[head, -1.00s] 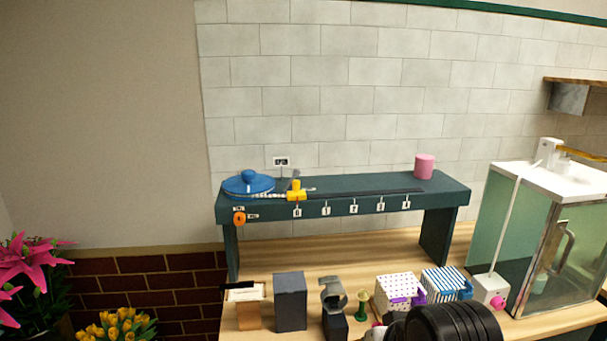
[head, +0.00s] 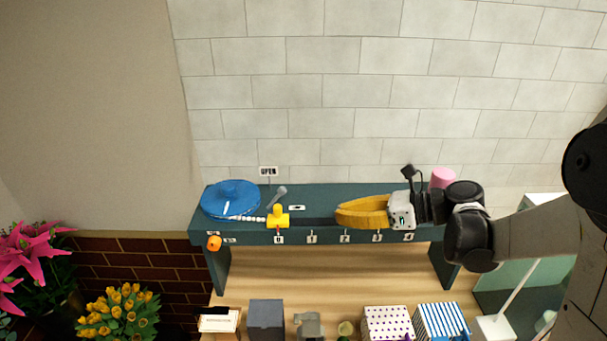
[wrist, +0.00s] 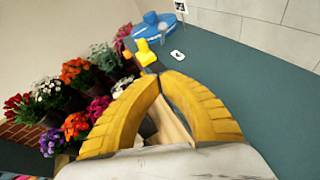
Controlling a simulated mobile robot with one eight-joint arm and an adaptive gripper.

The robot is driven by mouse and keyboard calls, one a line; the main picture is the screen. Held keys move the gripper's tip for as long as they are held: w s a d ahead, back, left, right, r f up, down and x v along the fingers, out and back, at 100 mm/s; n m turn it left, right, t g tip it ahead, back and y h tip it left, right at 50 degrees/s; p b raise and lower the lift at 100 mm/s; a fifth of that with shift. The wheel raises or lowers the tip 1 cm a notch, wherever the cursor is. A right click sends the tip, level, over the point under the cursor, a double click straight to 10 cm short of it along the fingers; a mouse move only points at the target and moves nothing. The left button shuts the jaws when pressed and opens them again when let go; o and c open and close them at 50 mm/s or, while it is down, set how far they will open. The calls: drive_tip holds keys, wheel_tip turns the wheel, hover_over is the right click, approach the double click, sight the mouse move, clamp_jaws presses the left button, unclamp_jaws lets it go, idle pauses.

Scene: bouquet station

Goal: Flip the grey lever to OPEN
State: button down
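The grey lever (head: 278,196) is on the dark teal shelf (head: 318,192), between the blue round lid-like piece (head: 230,197) and a small white label (head: 297,208). Its handle slants up and to the right. The OPEN sign (head: 268,171) stands just behind it, left of the handle's tip. My gripper (head: 338,212) is over the shelf's right half, to the right of the lever and apart from it. Its yellow fingers point left. In the wrist view my gripper (wrist: 163,74) has its fingertips together, with nothing seen held. The lever is not clear there.
A yellow slider (head: 278,216) sits at 0 on the numbered track. An orange knob (head: 214,243) is on the shelf's front. A pink cylinder (head: 443,178) stands behind my wrist. Boxes, including a dotted one (head: 386,323), stand below. The shelf between lever and fingertips looks mostly clear.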

sight(306, 218)
drive_tip(key=shift+w+d+r+m, duration=0.3)
drive_tip(key=shift+w+d+m, duration=0.1)
drive_tip(key=shift+w, duration=0.15)
drive_tip(key=shift+s+a, duration=0.1)
drive_tip(key=x, duration=1)
drive_tip(key=shift+r, duration=0.2)
drive_tip(key=shift+w+a+r, duration=0.3)
drive_tip(key=shift+a, duration=0.2)
drive_tip(key=shift+w+a+r, duration=0.25)
drive_tip(key=shift+w+a, duration=0.05)
drive_tip(key=shift+a, duration=0.25)
drive_tip(key=shift+w+a+r, duration=0.35)
drive_tip(key=shift+a, duration=0.2)
